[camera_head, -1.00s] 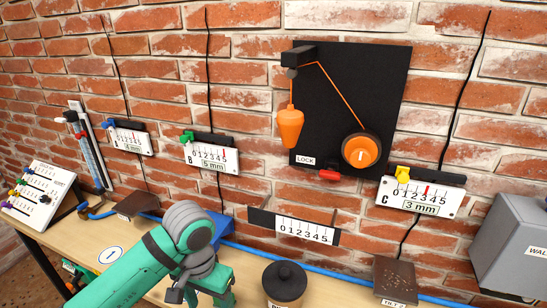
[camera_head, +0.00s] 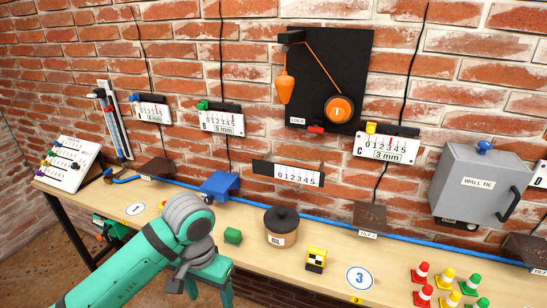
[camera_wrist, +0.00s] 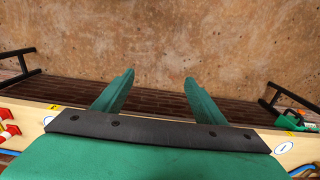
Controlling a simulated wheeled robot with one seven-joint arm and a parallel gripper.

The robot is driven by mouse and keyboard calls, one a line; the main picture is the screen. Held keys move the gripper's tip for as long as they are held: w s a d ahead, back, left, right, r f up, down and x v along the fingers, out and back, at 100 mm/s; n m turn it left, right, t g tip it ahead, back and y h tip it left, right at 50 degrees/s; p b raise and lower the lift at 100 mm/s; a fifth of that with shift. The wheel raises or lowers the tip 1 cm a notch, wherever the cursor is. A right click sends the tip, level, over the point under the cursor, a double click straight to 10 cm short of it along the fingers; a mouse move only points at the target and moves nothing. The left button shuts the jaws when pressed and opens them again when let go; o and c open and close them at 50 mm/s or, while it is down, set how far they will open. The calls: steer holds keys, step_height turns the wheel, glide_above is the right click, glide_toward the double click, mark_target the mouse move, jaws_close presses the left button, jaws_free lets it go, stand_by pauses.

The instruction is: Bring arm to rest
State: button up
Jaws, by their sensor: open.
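My green arm reaches up from the lower left in the head view, with its grey wrist joint bent over the front of the wooden bench (camera_head: 320,235). My gripper points down at the bench's front side; its fingers are mostly cut off by the bottom of the head view. In the wrist view my gripper (camera_wrist: 158,95) shows two green fingers apart with nothing between them. Beyond them lie a brown floor (camera_wrist: 160,40) and a dark brick strip.
Small cones (camera_head: 446,279) stand at right. A grey wall-tie box (camera_head: 478,185) and gauges (camera_head: 388,147) line the brick wall.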

steer(key=w+d+r+n+t+h, duration=0.1)
steer(key=w+d+t+h, duration=0.3)
steer(key=d, duration=0.6)
steer(key=w+d+r+n+t+h, duration=0.1)
steer(key=w+d+n+t+h, duration=0.25)
steer(key=d, duration=0.75)
steer(key=w+d+r+t+h, duration=0.1)
steer(key=w+d+t+h, duration=0.25)
steer(key=d+t, duration=0.45)
steer(key=s+a+f+n+y, duration=0.3)
steer(key=s+f+y, duration=0.2)
steer(key=s+f, duration=0.3)
steer(key=s+a+f+n+y, duration=0.2)
steer(key=s+f+n+y, duration=0.15)
steer(key=s+f, duration=0.45)
steer(key=s+a+f+m+y, duration=0.1)
steer(key=s+a+m, duration=0.2)
steer(key=s, duration=0.8)
steer(key=s+a+f+m+y, duration=0.1)
steer(key=s+a+m, duration=0.3)
steer(key=s, duration=0.8)
steer(key=shift+a, duration=1.15)
steer(key=shift+f+y, duration=0.1)
steer(key=shift+y, duration=0.15)
